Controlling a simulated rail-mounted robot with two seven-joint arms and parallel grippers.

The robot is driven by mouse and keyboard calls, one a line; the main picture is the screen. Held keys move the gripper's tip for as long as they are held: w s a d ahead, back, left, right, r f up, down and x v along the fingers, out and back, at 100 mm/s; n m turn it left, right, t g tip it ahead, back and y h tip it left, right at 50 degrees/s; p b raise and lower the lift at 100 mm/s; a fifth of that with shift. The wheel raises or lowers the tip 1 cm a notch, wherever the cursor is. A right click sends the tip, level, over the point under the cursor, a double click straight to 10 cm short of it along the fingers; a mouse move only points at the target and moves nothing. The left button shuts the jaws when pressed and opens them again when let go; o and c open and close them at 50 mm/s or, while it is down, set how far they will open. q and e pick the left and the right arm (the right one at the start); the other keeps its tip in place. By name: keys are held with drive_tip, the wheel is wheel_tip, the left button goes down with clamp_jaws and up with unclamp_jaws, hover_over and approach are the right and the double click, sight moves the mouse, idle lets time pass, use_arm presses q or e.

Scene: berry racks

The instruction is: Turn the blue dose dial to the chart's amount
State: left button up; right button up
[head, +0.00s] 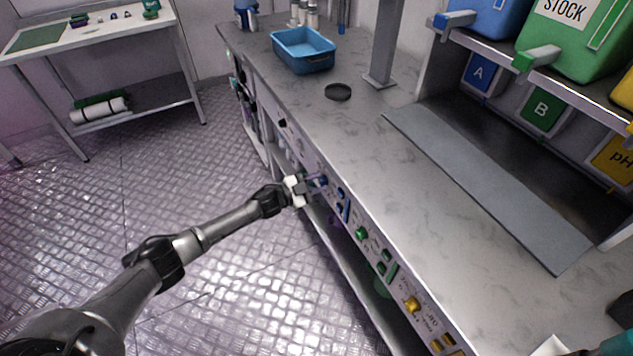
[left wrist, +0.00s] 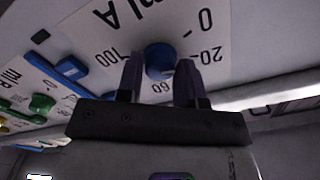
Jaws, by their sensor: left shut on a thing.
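The blue dose dial (left wrist: 159,58) sits on a white panel marked "ml A", with scale marks such as 0, 20 and 60 around it. Its pointer is not readable. My left gripper (left wrist: 160,78) has a dark finger on each side of the dial and is shut on it. In the head view my left gripper (head: 313,183) reaches the bench's front panel, largely covering the dial there. No chart with an amount is readable. My right gripper is not in view.
Along the front panel are a green dial (head: 361,233) and a yellow dial (head: 411,304). A blue tray (head: 303,52) and a black round dish (head: 338,91) are on the bench (head: 350,145). Shelved jugs include a green one (head: 575,55). The floor left of the bench is clear.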

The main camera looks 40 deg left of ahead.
use_arm(q)
drive_tip(key=shift+m, duration=1)
drive_tip(key=o, duration=0.9)
drive_tip(key=shift+s, duration=0.1)
drive_tip(key=shift+p+v, duration=2.1)
drive_tip(key=shift+v, duration=4.75)
drive_tip(key=shift+a, duration=0.1)
